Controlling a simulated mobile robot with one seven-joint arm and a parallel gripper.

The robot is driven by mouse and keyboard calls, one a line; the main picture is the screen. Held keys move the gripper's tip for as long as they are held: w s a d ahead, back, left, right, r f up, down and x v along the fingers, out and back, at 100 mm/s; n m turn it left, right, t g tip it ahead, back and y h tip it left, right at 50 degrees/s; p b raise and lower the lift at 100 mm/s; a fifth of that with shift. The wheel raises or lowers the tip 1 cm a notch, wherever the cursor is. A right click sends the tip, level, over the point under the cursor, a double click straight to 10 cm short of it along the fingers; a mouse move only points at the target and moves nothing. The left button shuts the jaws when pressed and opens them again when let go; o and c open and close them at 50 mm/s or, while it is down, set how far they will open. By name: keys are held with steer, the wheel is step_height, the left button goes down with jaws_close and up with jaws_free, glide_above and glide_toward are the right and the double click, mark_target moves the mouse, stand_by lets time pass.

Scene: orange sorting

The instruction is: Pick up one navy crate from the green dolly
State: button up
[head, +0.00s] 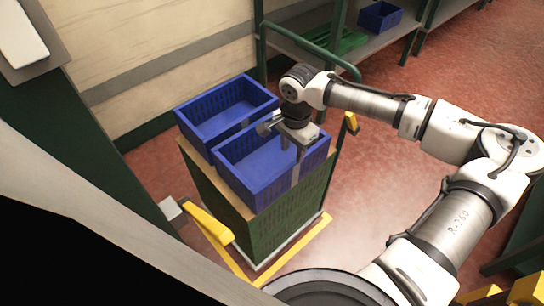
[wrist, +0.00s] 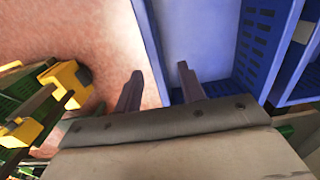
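Two navy crates stand side by side on the wooden top of the green dolly (head: 262,232) in the head view. The near crate (head: 252,187) is open and looks empty; the far crate (head: 205,142) is behind it to the left and also looks empty. My gripper (head: 298,158) points down at the right wall of the near crate. In the wrist view my gripper (wrist: 158,88) is open, with one finger over the floor side and one over the inside of the near crate (wrist: 195,35). The crate's rim lies between the fingers; I cannot tell whether they touch it.
A green rack (head: 340,50) behind holds a green crate (head: 335,42) and another blue crate (head: 380,16). A green-framed handle and yellow parts (head: 351,123) stand close to the right of the crates. Red floor (head: 380,190) is clear to the right.

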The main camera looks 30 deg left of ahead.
steer(key=shift+w+d+f+p, duration=0.1)
steer(key=shift+d+f+p, duration=0.1)
steer(key=shift+f, duration=0.95)
steer(key=shift+s+d+f+p, duration=0.1)
steer(key=shift+f+p, duration=0.15)
steer(key=shift+f, duration=0.9)
steer(key=shift+w+d+f+p, duration=0.1)
steer(key=shift+d+f+p, duration=0.1)
steer(key=shift+f, duration=0.95)
steer(key=shift+c, duration=0.3)
jaws_close()
steer(key=shift+r, duration=0.1)
